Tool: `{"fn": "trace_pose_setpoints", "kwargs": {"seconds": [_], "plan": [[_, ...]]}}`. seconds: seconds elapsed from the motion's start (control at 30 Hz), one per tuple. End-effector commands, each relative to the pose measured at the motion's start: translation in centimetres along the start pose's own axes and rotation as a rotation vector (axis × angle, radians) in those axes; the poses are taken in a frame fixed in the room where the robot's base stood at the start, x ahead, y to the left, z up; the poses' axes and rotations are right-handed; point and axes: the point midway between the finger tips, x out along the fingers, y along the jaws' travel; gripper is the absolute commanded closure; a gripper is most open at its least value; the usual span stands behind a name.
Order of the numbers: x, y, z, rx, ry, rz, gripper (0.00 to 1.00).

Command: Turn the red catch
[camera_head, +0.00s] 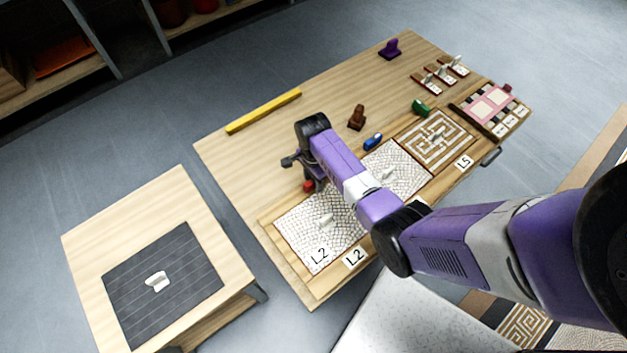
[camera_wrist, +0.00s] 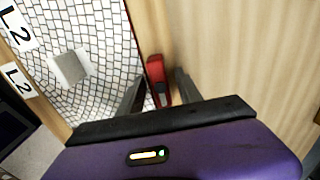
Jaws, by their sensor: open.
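The red catch (camera_wrist: 157,71) is a small red block at the edge of a mosaic panel in the wrist view. Its near end lies between my two fingers. My gripper (camera_wrist: 160,88) is open, with a finger on each side of the catch and gaps showing. In the head view a bit of the red catch (camera_head: 308,186) shows beside my gripper (camera_head: 312,180), mostly covered by my arm. The white mosaic panel (camera_head: 303,228) marked L2 lies next to it, with a pale knob (camera_head: 326,221) on top.
More panels lie along the table (camera_head: 235,165), including a maze-patterned panel (camera_head: 436,138). A yellow bar (camera_head: 263,111), a brown piece (camera_head: 357,117), a blue piece (camera_head: 373,142) and a green piece (camera_head: 420,107) stand behind. A smaller table holds a dark panel (camera_head: 190,262). The table's back left is bare.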

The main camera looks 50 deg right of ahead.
Motion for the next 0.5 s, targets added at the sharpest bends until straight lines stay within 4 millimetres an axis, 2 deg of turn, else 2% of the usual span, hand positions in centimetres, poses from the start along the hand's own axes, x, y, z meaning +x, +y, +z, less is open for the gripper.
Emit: {"fn": "trace_pose_setpoints", "kwargs": {"seconds": [0.3, 0.5], "plan": [[0.25, -0.02, -0.01, 0.0, 0.0, -0.001, 0.6], [0.25, -0.01, -0.01, 0.0, 0.0, -0.001, 0.99]]}}
